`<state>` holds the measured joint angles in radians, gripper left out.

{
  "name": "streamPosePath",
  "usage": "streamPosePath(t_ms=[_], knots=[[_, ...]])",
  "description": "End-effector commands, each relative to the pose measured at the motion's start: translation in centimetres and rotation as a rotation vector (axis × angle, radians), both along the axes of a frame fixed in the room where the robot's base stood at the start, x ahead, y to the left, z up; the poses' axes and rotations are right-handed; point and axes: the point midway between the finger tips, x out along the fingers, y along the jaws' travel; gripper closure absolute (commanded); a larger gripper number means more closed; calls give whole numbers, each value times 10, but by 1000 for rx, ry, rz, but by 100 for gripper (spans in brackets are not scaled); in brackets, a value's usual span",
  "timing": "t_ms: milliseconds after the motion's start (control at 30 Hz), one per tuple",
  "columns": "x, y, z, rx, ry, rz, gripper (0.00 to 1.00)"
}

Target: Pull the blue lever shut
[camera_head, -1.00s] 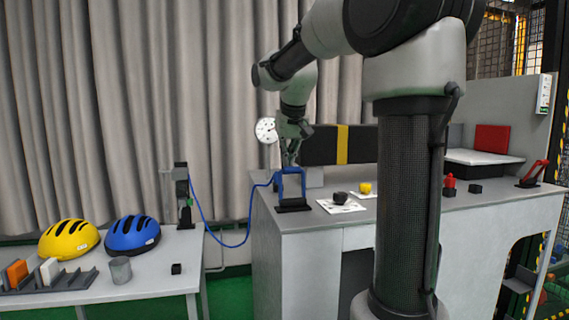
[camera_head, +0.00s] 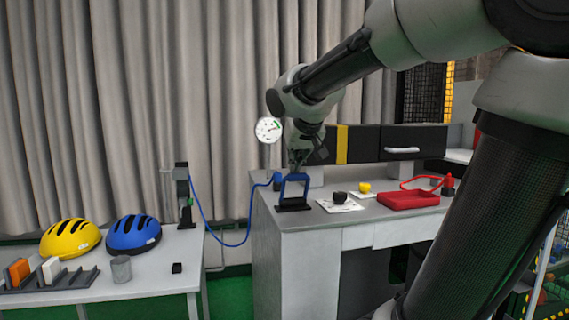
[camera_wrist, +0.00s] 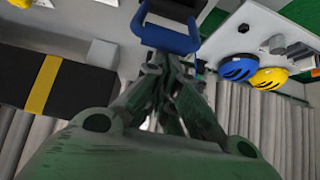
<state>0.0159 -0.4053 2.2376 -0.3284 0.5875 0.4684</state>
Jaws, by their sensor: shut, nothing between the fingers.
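The blue lever (camera_head: 294,178) is a blue frame on a black base (camera_head: 293,207), at the near left corner of the grey counter. It stands raised from its base. My gripper (camera_head: 297,168) is shut and empty, pointing down right at the lever's top bar. In the wrist view my fingertips (camera_wrist: 165,62) reach the edge of the blue lever (camera_wrist: 165,40). They look very close to it or touching; I cannot tell which. My gripper hides what lies behind the lever's top.
A white gauge (camera_head: 268,130) hangs behind. A blue hose (camera_head: 222,240) runs to the left table. A red tray (camera_head: 408,199), a yellow object (camera_head: 364,187) and a dark lump (camera_head: 339,197) lie right of the lever. Helmets (camera_head: 133,236) stand on the left table.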

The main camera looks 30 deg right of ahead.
Motion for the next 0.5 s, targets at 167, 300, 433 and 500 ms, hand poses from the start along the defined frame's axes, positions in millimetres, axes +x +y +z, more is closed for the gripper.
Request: streamPosePath(t_ms=[167,300,433,500], knots=[[-4,0,-5,3,15,-4,100],[-5,0,-7,3,18,-4,100],[-5,0,-7,5,19,-5,100],[-4,0,-7,5,19,-4,100]])
